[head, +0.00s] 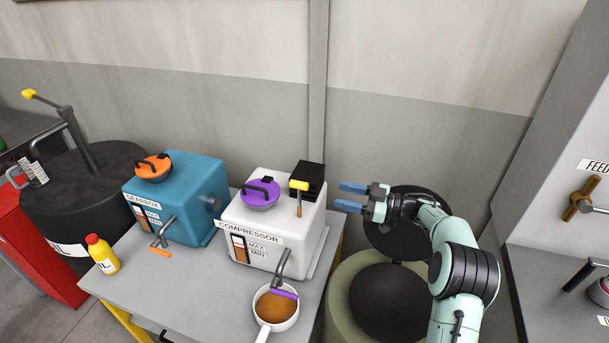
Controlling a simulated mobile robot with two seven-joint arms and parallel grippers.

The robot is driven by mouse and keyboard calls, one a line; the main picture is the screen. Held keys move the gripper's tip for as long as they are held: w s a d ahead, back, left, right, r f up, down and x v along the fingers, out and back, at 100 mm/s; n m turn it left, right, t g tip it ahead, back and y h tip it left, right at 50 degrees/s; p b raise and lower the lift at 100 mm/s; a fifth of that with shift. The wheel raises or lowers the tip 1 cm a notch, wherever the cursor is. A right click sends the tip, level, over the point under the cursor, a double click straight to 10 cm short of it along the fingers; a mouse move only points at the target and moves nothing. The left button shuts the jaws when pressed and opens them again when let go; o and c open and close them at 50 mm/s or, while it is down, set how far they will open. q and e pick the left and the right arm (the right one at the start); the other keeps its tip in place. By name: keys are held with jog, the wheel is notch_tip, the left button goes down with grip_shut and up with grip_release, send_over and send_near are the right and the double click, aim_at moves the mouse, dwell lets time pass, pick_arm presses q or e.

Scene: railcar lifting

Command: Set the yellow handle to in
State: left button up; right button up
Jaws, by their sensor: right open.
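A small yellow handle (299,185) sits at the top right of the white compressor box (265,225), with an orange-brown stem below it. It stands in front of a black finned block (308,175). My right gripper (348,197) is open and empty, to the right of the yellow handle and apart from it. Its two blue fingers point left toward the compressor. A second yellow grip (29,94) tops a lever on the dark drum at the far left. My left gripper is not in view.
The compressor has a purple lid (260,194). A blue gearbox (180,205) stands to its left on the grey table (190,290). A pan (276,308) of brown liquid sits under the compressor's tap. A yellow bottle (102,256) stands at left. An open-lidded barrel (345,300) is beside the table.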

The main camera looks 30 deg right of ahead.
aim_at(300, 186)
jog(key=p+x, duration=0.2)
jog(key=x, duration=1.1)
jog(key=shift+w+a+r, duration=0.1)
jog(key=shift+w, duration=0.05)
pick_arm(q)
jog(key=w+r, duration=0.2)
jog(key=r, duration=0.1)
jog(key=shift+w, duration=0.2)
pick_arm(e)
grip_shut()
